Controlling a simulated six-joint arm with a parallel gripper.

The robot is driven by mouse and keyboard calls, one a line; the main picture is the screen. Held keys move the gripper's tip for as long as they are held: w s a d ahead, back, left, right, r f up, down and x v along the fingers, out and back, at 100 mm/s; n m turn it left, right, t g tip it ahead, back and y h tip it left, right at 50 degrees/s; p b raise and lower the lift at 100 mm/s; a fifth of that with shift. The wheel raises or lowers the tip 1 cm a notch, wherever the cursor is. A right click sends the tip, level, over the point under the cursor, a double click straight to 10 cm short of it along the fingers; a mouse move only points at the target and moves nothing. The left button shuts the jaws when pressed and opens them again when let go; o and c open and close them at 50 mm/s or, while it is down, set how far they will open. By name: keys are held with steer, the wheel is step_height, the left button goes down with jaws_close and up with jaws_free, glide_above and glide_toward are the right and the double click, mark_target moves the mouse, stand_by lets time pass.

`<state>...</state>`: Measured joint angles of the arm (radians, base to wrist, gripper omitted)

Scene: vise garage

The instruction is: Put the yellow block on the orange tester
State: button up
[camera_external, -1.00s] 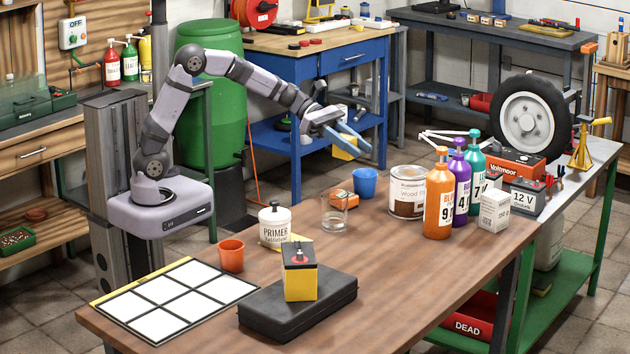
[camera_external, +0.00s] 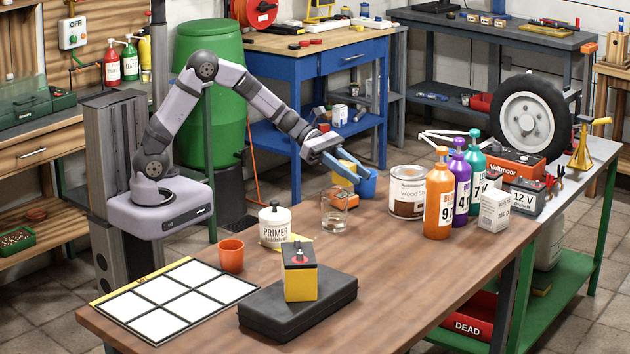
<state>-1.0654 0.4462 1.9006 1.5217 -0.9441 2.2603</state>
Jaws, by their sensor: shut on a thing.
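My gripper (camera_external: 359,178) has blue fingers and is shut on the yellow block (camera_external: 344,168). It holds the block above the far part of the brown table, and the fingers partly hide it. The orange tester (camera_external: 352,199) lies on the table just below the block, partly hidden behind the clear glass. A gap between block and tester is hard to judge from this view.
A paint can (camera_external: 406,193) is to the right. A primer bottle (camera_external: 274,228) is to the left.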

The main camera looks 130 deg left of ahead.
steer(key=shift+f, duration=1.5)
steer(key=shift+f+b, duration=0.25)
steer(key=shift+b, duration=0.05)
steer(key=o, duration=1)
steer(key=shift+r, duration=0.1)
steer(key=shift+o, duration=0.2)
steer(key=shift+r+p, duration=0.15)
steer(key=shift+p, duration=0.15)
steer(key=shift+s, duration=0.15)
steer(key=b+v, duration=0.1)
steer(key=v, duration=1)
steer(key=shift+s+r, duration=0.25)
steer(key=shift+s, duration=0.1)
